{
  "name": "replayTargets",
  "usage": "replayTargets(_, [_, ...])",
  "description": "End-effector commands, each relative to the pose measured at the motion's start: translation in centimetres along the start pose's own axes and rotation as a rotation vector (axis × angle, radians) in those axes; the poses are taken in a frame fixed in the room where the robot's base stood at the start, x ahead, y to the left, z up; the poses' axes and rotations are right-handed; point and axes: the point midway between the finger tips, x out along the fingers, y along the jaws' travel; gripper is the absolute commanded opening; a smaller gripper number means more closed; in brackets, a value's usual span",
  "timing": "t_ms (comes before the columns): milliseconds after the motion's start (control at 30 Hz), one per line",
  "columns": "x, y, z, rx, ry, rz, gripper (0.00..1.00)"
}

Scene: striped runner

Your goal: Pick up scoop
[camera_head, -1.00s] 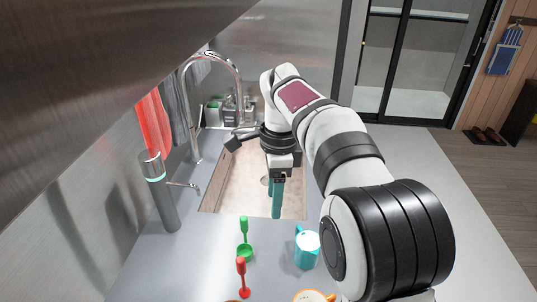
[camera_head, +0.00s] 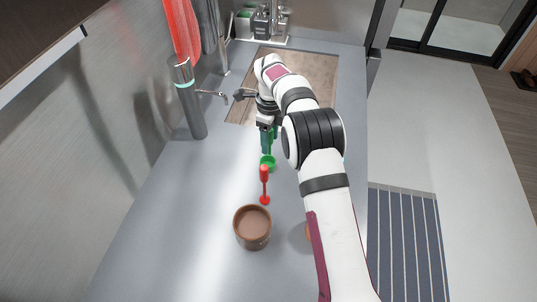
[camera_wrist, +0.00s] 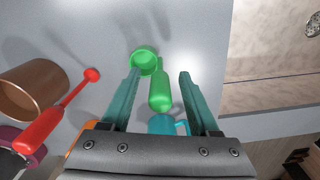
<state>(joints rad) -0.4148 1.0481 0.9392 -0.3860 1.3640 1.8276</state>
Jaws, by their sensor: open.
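The green scoop stands on the grey counter near the front edge of the sink. In the head view its round bowl (camera_head: 268,162) shows below my gripper (camera_head: 267,143), which partly covers its handle. In the wrist view the green scoop (camera_wrist: 160,90) has its handle between the two teal fingers and its bowl just beyond the tips. My gripper (camera_wrist: 159,75) is open, with a gap visible on both sides of the handle. I cannot tell how far the fingertips are above the counter.
A red long-handled utensil (camera_head: 265,185) and a brown pot (camera_head: 253,228) stand nearer the camera. A teal mug (camera_wrist: 166,124) sits close by in the wrist view.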

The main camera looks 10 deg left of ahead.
Motion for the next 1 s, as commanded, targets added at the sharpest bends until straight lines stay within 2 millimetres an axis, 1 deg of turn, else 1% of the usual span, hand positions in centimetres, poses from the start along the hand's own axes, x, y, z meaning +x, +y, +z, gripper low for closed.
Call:
replayTargets(33, [0.67,0.02,-0.03,0.000,0.001,0.000,0.61])
replayTargets(100, [1.23,0.02,-0.03,0.000,0.001,-0.001,0.61])
replayTargets(300, [1.29,-0.01,-0.02,0.000,0.000,-0.002,0.61])
replayTargets(467, [1.26,-0.01,-0.02,0.000,0.000,-0.002,0.33])
replayTargets(600, [1.24,-0.01,-0.03,0.000,0.000,-0.002,0.07])
replayTargets(633, [1.24,-0.01,-0.03,0.000,0.000,-0.002,0.02])
replayTargets(667, [1.24,-0.01,-0.03,0.000,0.000,-0.002,0.00])
replayTargets(1000, [1.20,-0.01,-0.02,0.000,0.000,-0.002,0.00])
